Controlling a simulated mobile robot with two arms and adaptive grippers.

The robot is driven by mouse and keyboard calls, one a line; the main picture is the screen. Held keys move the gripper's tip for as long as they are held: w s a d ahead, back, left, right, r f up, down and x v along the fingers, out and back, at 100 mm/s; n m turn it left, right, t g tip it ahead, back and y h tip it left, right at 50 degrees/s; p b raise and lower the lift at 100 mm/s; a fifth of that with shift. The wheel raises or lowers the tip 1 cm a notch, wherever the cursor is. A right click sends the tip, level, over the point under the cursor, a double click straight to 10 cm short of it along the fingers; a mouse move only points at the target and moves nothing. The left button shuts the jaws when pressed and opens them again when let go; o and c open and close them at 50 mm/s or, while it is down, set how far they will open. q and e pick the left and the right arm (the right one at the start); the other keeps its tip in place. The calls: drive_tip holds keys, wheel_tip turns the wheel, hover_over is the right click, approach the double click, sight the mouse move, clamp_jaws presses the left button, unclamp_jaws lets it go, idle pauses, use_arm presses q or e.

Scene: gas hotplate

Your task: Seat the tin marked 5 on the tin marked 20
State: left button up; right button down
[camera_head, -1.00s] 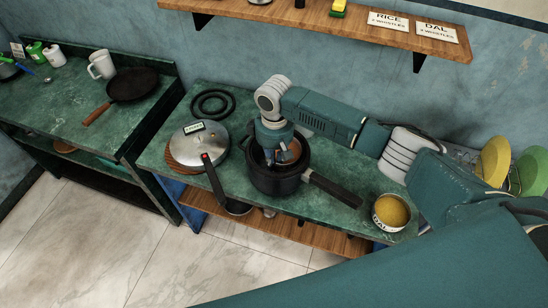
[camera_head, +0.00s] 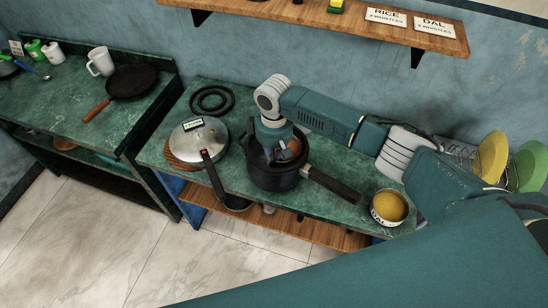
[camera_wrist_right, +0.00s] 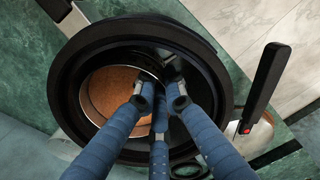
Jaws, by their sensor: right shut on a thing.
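A tin with orange-brown contents (camera_wrist_right: 112,95) is inside the black pot (camera_wrist_right: 215,70), off to one side in the right wrist view. In the head view, its contents (camera_head: 291,149) show beside my fingers. My right gripper (camera_wrist_right: 163,88) reaches down into the pot (camera_head: 272,181) and is shut on that tin's rim. Whether another tin lies beneath it is hidden. A second tin (camera_head: 388,222), with yellow contents and dark lettering that seems to read DAL, stands on the counter to the right of the pot. No 5 or 20 is readable on either tin. My left gripper is not in view.
A steel lid (camera_head: 208,139) with a black handle lies left of the pot. Black rings (camera_head: 212,99) lie behind it. The pot's long handle (camera_head: 334,186) points toward the yellow-filled tin. A wooden shelf (camera_head: 300,14) overhangs the back. A pan (camera_head: 132,83) stands on the left counter.

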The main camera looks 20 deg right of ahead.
drive_tip(key=shift+f, duration=0.4)
idle(0.7)
drive_tip(key=c, duration=1.8)
unclamp_jaws()
drive_tip(key=shift+o, duration=0.2)
wheel_tip(320, 180, up, 12)
